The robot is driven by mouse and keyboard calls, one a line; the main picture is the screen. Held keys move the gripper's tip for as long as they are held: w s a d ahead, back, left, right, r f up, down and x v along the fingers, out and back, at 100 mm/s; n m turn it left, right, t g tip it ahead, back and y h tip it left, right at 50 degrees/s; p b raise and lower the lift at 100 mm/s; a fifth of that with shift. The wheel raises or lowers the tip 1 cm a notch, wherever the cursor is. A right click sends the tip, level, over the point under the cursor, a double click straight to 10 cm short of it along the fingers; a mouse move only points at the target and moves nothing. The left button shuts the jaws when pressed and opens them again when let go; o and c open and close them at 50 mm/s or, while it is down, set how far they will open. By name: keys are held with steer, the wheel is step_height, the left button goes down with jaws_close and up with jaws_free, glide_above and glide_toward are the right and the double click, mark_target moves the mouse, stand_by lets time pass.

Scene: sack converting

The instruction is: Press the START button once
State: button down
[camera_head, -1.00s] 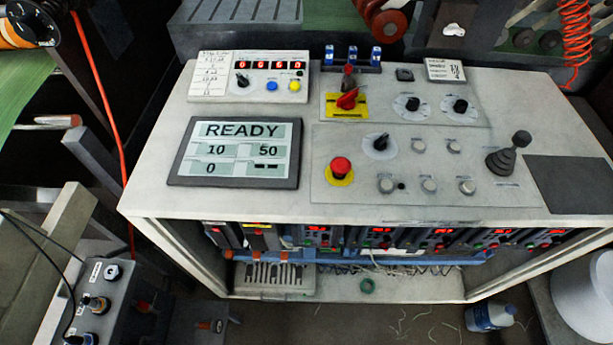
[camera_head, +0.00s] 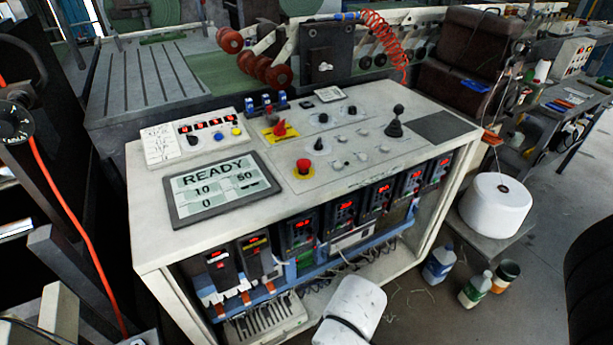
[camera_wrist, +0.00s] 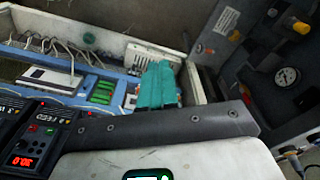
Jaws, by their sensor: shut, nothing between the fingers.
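The control console (camera_head: 157,228) stands in the head view with a white top. Its display (camera_head: 222,188) reads READY, with 10, 50 and 0 below. A red mushroom button (camera_head: 303,167) sits on a yellow base right of the display. Several small pale round buttons (camera_head: 336,164) lie right of it; their labels are too small to read, so I cannot tell which is START. My gripper (camera_wrist: 157,72) shows in the wrist view, its teal fingers together and empty, over the equipment bay under the console top. The fingers do not show in the head view.
A black joystick (camera_head: 396,124) rises at the console's right. Drive units with red readouts (camera_head: 302,228) fill the open front. A white roll (camera_head: 495,203) and bottles (camera_head: 439,266) stand at the right. A gauge (camera_wrist: 287,77) shows in the wrist view. The floor at right has free room.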

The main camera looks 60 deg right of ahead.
mark_target(340, 167)
steer(key=shift+a, duration=0.1)
steer(key=w+d+r+n+t+p, duration=0.1)
steer(key=w+d+r+t+p, duration=0.15)
steer(key=w+r, duration=0.4)
steer(key=w+d+r+t+p, duration=0.1)
steer(key=w+d+r+p, duration=0.1)
steer(key=w+r+p, duration=0.4)
steer(key=w+d+r+n+t, duration=0.1)
steer(key=w+d+r, duration=0.1)
steer(key=d, duration=0.4)
steer(key=w+d+r+n+t+h, duration=0.1)
steer(key=w+d+r, duration=0.2)
steer(key=d, duration=0.3)
steer(key=w+d+r+t, duration=0.1)
steer(key=w+d+r, duration=0.1)
steer(key=d+r, duration=0.3)
steer(key=shift+w+d+n+t+b, duration=0.15)
steer(key=shift+d+n+t+b, duration=0.2)
steer(key=shift+d, duration=0.65)
steer(key=s+d+r+n+h, duration=0.1)
steer(key=s+d+r+h, duration=0.1)
steer(key=d+r, duration=0.4)
steer(key=s+d, duration=0.1)
steer(key=d, duration=0.4)
steer(key=shift+d+n, duration=0.2)
steer(key=shift+n, duration=0.15)
